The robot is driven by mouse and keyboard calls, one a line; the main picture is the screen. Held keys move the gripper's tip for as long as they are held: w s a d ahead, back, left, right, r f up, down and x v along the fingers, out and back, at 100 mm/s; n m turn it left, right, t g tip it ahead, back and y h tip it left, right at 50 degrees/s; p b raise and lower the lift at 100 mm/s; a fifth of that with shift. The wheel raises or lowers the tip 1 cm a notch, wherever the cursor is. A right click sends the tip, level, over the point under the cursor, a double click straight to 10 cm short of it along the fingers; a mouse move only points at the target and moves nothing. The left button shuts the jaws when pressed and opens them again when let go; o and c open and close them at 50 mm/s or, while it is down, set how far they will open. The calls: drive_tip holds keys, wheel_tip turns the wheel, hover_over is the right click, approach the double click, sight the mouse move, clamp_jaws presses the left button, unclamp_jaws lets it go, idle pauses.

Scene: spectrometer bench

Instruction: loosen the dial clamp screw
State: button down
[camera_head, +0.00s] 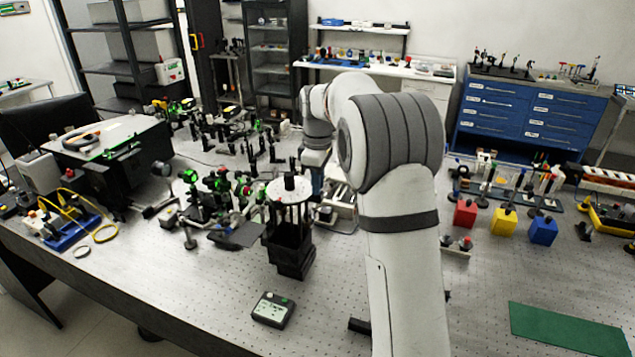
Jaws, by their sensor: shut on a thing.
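The dial (289,191) is a pale round disc with a black knob on top. It sits on a black upright stand (290,245) near the middle of the bench. My gripper (316,193) points down at the dial's right edge, partly hidden by my own arm. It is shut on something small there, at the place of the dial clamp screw. The screw itself is too small and covered to make out. I cannot see how far it is turned.
A small handheld meter (272,309) lies in front of the stand. Green and black optics (220,190) crowd the left. Red (465,213), yellow (503,222) and blue (543,230) blocks stand to the right. A green mat (570,332) lies front right. The bench front is mostly clear.

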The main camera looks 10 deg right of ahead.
drive_tip(key=n, duration=0.5)
drive_tip(key=shift+r+n, duration=0.1)
drive_tip(key=shift+n, duration=2.3)
drive_tip(key=shift+w, duration=0.1)
drive_tip(key=c, duration=1.4)
unclamp_jaws()
drive_tip(key=shift+r+b, duration=0.8)
drive_tip(key=shift+r, duration=3.05)
